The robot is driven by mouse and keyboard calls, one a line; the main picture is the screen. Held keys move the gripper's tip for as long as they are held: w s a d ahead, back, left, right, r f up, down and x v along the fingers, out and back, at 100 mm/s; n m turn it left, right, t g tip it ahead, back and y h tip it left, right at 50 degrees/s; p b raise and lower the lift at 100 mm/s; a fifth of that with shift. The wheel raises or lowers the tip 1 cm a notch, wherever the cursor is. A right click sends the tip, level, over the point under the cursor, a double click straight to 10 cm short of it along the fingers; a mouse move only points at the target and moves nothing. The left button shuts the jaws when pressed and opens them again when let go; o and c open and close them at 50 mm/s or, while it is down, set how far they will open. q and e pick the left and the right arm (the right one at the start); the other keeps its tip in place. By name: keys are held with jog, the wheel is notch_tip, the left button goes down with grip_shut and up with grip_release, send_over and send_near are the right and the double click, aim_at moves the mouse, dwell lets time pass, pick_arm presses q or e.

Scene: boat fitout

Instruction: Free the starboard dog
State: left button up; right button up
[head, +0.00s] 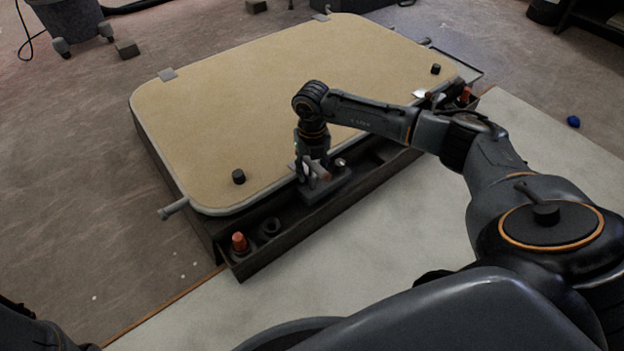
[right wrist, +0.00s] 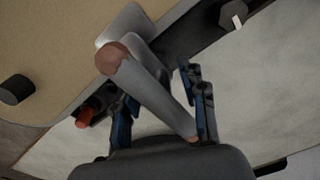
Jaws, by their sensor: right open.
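A hatch with a beige lid (head: 290,95) lies in a dark frame. A dog, a grey lever with a copper-coloured round end (right wrist: 112,58), stands at the lid's near edge. In the head view its lever (head: 323,175) is partly hidden by my right gripper (head: 316,172). In the right wrist view the open fingers of my right gripper (right wrist: 160,90) are on either side of the grey lever shaft (right wrist: 150,92). I cannot tell whether a finger touches it. No label shows which side is starboard. My left gripper is out of view.
A dark trough (head: 300,226) runs along the near edge, with an orange-red piece (head: 239,242) at its left end and another (head: 465,94) at its right. Black knobs (head: 238,176) stand on the lid. A grey rod (head: 173,209) sticks out at the left corner. Pale floor in front is clear.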

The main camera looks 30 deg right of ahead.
jog(key=shift+f+b, duration=0.6)
jog(key=shift+f, duration=0.8)
jog(key=shift+c, duration=0.5)
grip_shut()
jog(key=shift+r, duration=0.1)
